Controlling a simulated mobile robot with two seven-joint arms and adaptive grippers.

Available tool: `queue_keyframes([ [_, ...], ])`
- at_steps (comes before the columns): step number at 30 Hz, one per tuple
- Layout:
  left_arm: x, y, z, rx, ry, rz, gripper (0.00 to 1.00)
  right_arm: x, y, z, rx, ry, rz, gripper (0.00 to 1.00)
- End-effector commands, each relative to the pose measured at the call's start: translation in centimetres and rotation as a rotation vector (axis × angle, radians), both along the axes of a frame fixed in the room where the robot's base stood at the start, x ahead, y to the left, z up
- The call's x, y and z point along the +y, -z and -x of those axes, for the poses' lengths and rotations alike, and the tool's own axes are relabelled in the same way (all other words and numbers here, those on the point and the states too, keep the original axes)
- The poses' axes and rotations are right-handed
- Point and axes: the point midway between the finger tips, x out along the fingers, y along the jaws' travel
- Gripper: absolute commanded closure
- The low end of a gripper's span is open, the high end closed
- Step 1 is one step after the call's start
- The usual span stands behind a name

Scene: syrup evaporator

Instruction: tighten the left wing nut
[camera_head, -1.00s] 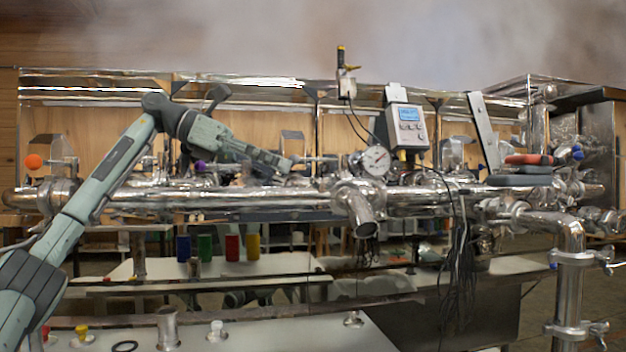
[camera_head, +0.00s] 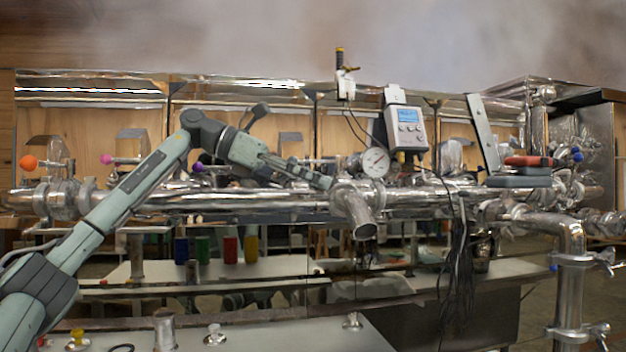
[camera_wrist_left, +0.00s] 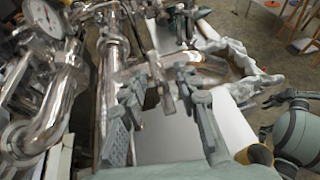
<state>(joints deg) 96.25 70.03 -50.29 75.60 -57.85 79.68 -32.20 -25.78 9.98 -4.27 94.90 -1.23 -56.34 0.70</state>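My left gripper (camera_head: 326,182) reaches from the left along the front of the long shiny pipe, its tip close to the joint of the downturned spout (camera_head: 358,215). In the left wrist view its two dark fingers (camera_wrist_left: 158,88) stand apart. A small metal piece (camera_wrist_left: 160,84), which looks like a wing nut, shows in the gap between them. I cannot tell whether a finger touches it. In the head view that spot is mostly covered by the gripper. My right gripper does not show in the head view; a dark finger-like part at the right of the wrist view may be it.
A dial gauge (camera_head: 375,161) and a grey controller box (camera_head: 406,129) stand just right of the gripper. Black cables (camera_head: 460,262) hang below. Other clamps with wing nuts sit on the right-hand vertical pipe (camera_head: 569,292). A pale bench (camera_head: 270,336) lies in front below.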

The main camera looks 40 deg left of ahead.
Motion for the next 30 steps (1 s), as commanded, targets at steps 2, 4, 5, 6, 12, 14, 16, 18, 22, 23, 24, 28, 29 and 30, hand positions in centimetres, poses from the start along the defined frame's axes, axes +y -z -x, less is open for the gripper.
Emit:
queue_keyframes([
  [2, 0.0, 0.0, 0.0, 0.0, 0.0, 0.0, 0.72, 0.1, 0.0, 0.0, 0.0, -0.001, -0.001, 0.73],
  [4, 0.0, 0.0, 0.0, 0.0, 0.0, 0.0, 0.81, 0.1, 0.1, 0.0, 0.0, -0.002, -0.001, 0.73],
  [5, 0.0, 0.0, 0.0, 0.0, 0.0, 0.0, 0.84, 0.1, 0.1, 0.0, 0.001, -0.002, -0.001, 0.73],
  [6, 0.0, 0.0, 0.0, 0.0, 0.0, 0.0, 0.89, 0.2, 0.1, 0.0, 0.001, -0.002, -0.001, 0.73],
  [12, 0.0, 0.0, 0.0, 0.0, 0.0, 0.0, 1.0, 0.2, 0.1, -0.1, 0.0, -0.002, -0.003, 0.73],
  [14, 0.0, 0.0, 0.0, 0.0, 0.001, 0.0, 1.0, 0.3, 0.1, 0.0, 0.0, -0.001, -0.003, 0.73],
  [16, 0.0, -0.1, 0.0, 0.001, 0.009, 0.0, 1.0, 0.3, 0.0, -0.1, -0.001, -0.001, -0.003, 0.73],
  [18, 0.0, -0.1, -0.2, 0.004, 0.037, 0.001, 1.0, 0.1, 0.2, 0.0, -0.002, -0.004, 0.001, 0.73],
  [22, 0.1, -0.2, -0.4, 0.005, 0.148, 0.006, 1.0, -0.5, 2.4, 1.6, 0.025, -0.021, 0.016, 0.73],
  [23, 0.1, -0.2, -0.5, 0.004, 0.177, 0.006, 1.0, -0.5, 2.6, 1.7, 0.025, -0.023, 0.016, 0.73],
  [24, 0.2, -0.2, -0.5, 0.002, 0.212, 0.007, 1.0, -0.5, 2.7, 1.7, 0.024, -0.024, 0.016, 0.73],
  [28, 0.3, -0.2, -0.6, -0.001, 0.312, 0.005, 1.0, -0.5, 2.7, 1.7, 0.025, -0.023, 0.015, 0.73],
  [29, 0.3, -0.1, -0.6, -0.001, 0.329, 0.004, 1.0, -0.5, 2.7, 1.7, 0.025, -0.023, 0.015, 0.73],
  [30, 0.3, -0.1, -0.6, 0.0, 0.351, 0.004, 1.0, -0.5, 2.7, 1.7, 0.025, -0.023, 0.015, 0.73],
])
